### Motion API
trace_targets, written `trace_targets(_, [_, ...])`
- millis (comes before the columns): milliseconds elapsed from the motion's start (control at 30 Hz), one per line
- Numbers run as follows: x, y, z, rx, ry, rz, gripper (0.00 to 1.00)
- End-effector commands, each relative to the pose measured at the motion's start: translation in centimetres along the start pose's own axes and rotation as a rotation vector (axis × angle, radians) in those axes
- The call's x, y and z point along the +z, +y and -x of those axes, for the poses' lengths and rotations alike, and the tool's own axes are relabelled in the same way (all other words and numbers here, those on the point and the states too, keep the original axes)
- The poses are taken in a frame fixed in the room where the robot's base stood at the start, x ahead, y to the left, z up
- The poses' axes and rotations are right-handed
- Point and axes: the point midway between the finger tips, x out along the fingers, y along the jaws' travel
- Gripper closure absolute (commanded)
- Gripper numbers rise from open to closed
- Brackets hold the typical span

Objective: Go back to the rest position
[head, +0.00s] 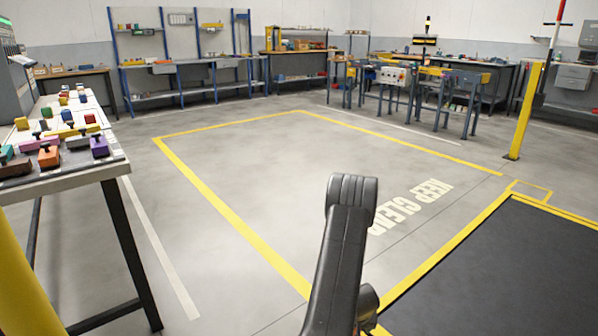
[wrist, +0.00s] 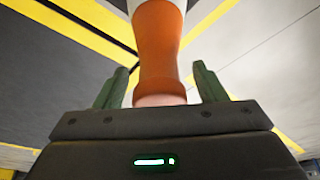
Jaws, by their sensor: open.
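My gripper (wrist: 161,80) shows in the wrist view, its two green fingers apart. An orange upright thing (wrist: 160,42) with a pale top and a pinkish near end stands between or just beyond the fingers; I cannot tell its exact depth or whether it touches them. In the head view my dark arm rises from the bottom edge, right of centre, and my gripper is not visible there. The orange thing does not show in the head view either.
A yellow-outlined floor area marked KEEP CLEAR (head: 412,207) is open ahead. A table (head: 62,180) with several coloured blocks stands left. A dark mat (head: 510,275) lies right, near a yellow post (head: 524,112). Workbenches (head: 190,92) line the back.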

Motion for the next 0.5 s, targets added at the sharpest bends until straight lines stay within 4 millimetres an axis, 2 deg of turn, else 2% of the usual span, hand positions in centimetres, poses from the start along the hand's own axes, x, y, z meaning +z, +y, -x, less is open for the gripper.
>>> trace_targets(33, [-0.6, 0.1, 2.3, 0.001, 0.007, 0.0, 0.36])
trace_targets(500, [-0.5, 0.1, 11.7, 0.001, 0.006, 0.0, 0.36])
